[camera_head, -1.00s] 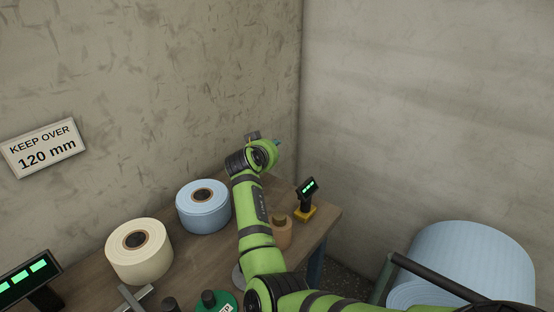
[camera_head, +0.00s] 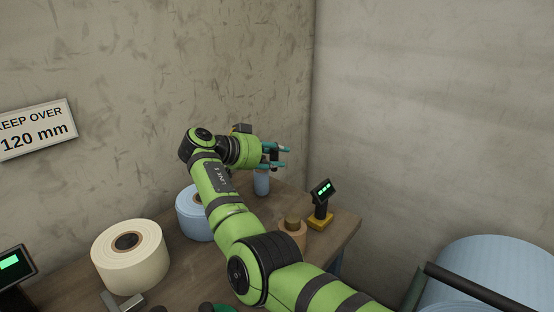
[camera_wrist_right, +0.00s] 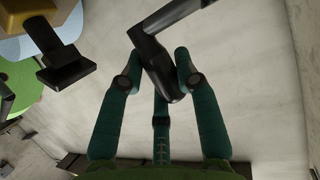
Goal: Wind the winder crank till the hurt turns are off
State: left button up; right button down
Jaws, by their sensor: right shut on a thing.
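My right gripper (camera_head: 276,156) is over the far part of the bench, its teal fingers pointing right. In the right wrist view, its fingers (camera_wrist_right: 160,75) are shut on a black crank handle (camera_wrist_right: 166,82). A dark crank arm (camera_wrist_right: 178,16) runs from the handle to the upper right. In the head view the crank hardly shows between the fingers. The blue roll (camera_head: 190,215) behind my right arm is partly hidden. I cannot make out any hurt turns. My left gripper is not in view.
A cream roll (camera_head: 130,270) stands at the left of the bench (camera_head: 185,280). A small display on a yellow base (camera_head: 320,221) and a tan roll (camera_head: 291,240) are right of my arm. A large blue roll (camera_head: 500,265) with dark bars is at lower right.

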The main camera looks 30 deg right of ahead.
dwell(0.4)
jog(key=c, duration=0.9)
grip_release()
jog(key=shift+o, duration=0.2)
jog(key=v, duration=1.2)
